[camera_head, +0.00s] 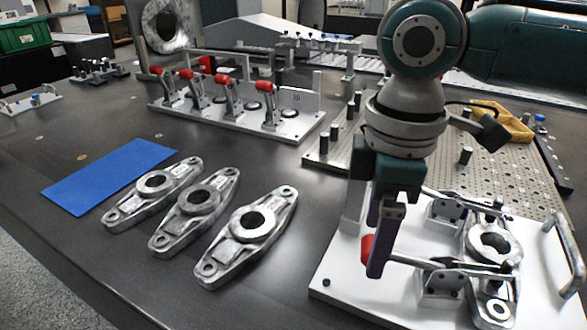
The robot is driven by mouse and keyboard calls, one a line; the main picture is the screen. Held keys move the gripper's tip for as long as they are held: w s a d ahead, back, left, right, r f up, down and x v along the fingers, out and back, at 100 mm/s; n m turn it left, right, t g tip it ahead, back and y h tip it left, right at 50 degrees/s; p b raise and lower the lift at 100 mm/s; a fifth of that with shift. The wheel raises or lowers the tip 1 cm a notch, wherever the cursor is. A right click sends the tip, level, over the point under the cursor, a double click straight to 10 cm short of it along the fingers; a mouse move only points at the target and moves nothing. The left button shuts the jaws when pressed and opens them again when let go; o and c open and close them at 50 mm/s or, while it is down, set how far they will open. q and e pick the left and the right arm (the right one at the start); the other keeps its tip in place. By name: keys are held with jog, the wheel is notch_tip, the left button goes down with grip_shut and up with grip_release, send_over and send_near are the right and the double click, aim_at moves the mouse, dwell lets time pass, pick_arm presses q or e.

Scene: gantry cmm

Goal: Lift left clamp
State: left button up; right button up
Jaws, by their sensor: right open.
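A white fixture plate (345,285) at the lower right carries two metal toggle clamps and a cast metal part. The nearer clamp (440,280) has its lever lying low to the left, ending in a red grip (367,249). The farther clamp (447,207) sits behind it; its grip end is hidden behind my gripper. The cast part (491,243) lies on the plate under the clamp arms. My right gripper (382,250) is open and points down at the nearer clamp's red grip, partly covering it. I cannot tell whether it touches. My left gripper is not in view.
Three loose cast parts (247,227) lie on the dark table, beside a blue mat (110,176). A rack of red-handled clamps (235,110) stands behind. A perforated plate with pins (335,150) is behind the fixture. A metal handle (565,250) rises at the plate's right edge.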

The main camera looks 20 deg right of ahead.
jog(key=shift+f, duration=0.8)
grip_shut()
dwell(0.5)
